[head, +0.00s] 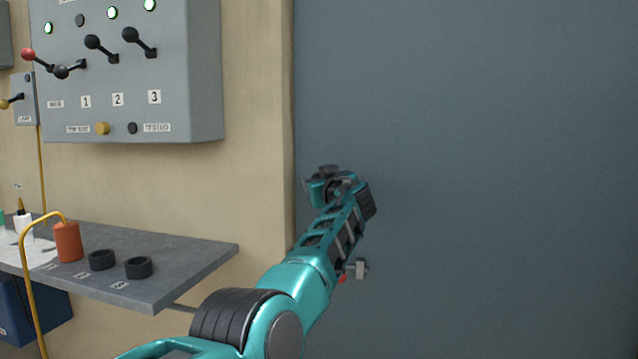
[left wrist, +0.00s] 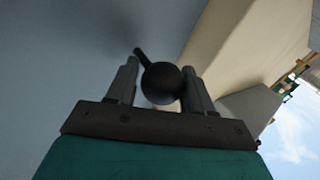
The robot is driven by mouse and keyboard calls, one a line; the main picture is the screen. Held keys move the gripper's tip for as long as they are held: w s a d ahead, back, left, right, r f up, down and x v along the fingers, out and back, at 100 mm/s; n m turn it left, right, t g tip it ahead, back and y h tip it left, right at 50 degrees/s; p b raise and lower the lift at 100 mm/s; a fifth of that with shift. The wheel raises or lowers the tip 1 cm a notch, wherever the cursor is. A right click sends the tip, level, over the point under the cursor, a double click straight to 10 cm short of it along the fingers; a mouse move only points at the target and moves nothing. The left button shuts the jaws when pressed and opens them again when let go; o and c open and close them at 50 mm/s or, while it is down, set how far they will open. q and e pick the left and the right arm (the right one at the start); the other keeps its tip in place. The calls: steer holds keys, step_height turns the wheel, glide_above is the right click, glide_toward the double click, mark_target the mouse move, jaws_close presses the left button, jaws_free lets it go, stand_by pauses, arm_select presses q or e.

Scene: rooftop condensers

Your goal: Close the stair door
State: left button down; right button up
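The stair door (head: 480,150) is the broad blue-grey panel filling the right of the head view. It also fills the left of the left wrist view (left wrist: 60,60). My left arm reaches to its left edge. In the left wrist view a black ball knob (left wrist: 161,84) on a dark rod sits between the two fingers of my left gripper (left wrist: 160,68). The fingers lie close against both sides of the knob and look shut on it. In the head view the fingers are hard to make out at the arm's end. My right gripper is not in view.
A beige wall (head: 255,180) meets the door's left edge. A grey switch box (head: 180,80) with levers hangs on it. Below, a grey shelf (head: 190,260) carries an orange cylinder (head: 67,241) and black rings (head: 139,267), close to my left arm.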

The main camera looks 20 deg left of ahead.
arm_select(q)
steer(key=shift+s+a+y, duration=0.25)
steer(key=shift+s+y, duration=0.05)
steer(key=shift+s, duration=0.1)
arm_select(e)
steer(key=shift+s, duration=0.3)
arm_select(q)
steer(key=c, duration=0.5)
jaws_free()
steer(key=shift+s+a, duration=0.1)
steer(key=shift+s, duration=0.1)
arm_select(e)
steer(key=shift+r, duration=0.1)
arm_select(q)
steer(key=shift+d, duration=0.2)
